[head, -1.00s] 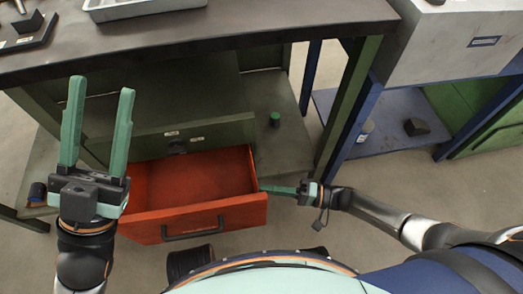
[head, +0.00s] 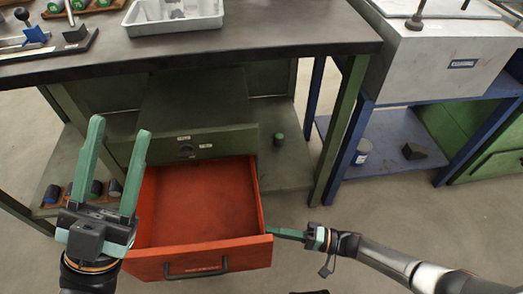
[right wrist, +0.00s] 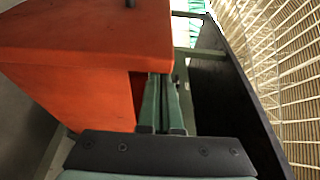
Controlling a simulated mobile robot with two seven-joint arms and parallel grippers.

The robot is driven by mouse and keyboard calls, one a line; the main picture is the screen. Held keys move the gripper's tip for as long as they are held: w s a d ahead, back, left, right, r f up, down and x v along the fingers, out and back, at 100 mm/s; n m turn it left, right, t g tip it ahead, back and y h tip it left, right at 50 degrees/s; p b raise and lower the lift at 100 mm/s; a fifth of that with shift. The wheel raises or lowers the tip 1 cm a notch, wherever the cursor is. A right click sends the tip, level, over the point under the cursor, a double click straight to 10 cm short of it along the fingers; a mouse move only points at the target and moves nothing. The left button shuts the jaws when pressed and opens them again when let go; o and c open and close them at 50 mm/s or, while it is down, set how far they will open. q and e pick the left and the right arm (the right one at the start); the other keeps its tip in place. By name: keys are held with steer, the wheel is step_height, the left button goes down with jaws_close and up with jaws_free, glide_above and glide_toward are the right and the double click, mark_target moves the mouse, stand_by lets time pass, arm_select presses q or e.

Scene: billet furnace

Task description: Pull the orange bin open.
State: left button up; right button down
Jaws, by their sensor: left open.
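The orange bin (head: 195,262) is a drawer under the dark workbench, standing well out from the green cabinet with its empty inside showing. A dark bar handle (head: 196,271) is on its front. My right gripper (head: 270,231) is at the right end of the bin's front; its fingers look shut together, with nothing seen between them. In the right wrist view the fingers (right wrist: 162,80) lie close beside the orange panel (right wrist: 85,45); whether they touch it I cannot tell. My left gripper (head: 121,126) is open and empty, raised left of the bin.
The workbench top (head: 270,45) overhangs the bin and carries a grey tray (head: 135,27). A blue-framed stand (head: 380,128) is to the right. Floor in front and right is free.

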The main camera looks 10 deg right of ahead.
stand_by(0.3)
steer(key=v, duration=1.2)
steer(key=shift+d, duration=0.2)
steer(key=shift+s, duration=0.1)
